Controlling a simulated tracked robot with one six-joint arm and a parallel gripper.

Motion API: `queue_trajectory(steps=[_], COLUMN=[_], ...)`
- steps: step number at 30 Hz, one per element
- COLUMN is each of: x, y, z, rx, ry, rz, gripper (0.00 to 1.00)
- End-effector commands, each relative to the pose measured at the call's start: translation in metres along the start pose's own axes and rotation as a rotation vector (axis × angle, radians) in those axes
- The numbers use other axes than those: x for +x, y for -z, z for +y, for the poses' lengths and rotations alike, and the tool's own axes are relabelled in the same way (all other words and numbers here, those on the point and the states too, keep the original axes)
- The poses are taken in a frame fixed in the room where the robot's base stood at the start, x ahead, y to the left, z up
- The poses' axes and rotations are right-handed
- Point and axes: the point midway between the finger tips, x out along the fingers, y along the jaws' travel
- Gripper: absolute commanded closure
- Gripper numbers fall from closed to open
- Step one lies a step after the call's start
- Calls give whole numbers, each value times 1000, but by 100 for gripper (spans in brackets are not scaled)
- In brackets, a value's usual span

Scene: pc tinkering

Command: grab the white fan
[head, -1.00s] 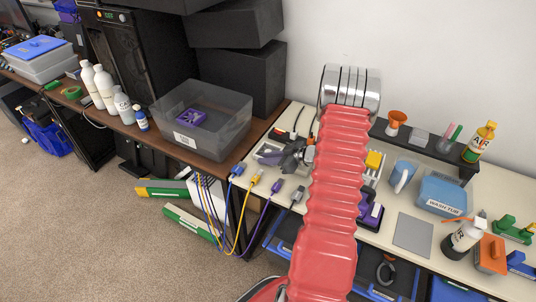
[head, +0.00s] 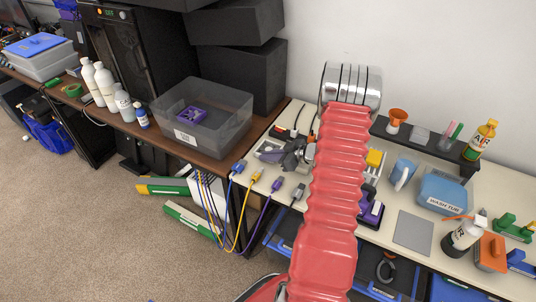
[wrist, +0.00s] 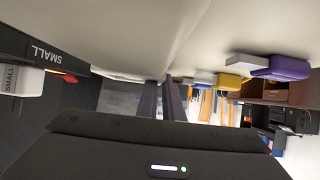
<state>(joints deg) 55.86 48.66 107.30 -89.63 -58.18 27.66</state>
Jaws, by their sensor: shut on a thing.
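My gripper (head: 294,158) is low over the back left of the cream worktop, beside a pale tray (head: 266,151). In the wrist view its two dark fingers (wrist: 162,100) are close together. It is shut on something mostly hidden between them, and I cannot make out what. I cannot clearly make out a white fan in either view; my red arm covers part of the worktop. A purple fan (head: 193,117) lies in the clear bin (head: 228,128), apart from my gripper.
Cables with coloured plugs hang over the front edge, by a yellow plug (head: 256,176). Right of my arm are a blue jug (head: 403,172), a wash tub (head: 443,190) and a grey plate (head: 413,231). A dark raised shelf (head: 425,145) stands along the wall.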

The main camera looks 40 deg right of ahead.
Motion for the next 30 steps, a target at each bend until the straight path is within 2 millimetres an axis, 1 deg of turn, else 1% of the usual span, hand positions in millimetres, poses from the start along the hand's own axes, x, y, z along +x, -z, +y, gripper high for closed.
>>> queue_trajectory(steps=[5,8,22,27,30], x=[-4,-8,-41,-47,-48], y=[7,15,76,86,88], z=[0,1,1,0,0], rx=[-3,-2,-3,-2,-1], ry=[-1,-1,-2,-1,0], rz=[1,1,1,0,0], gripper=[100,100,100,100,100])
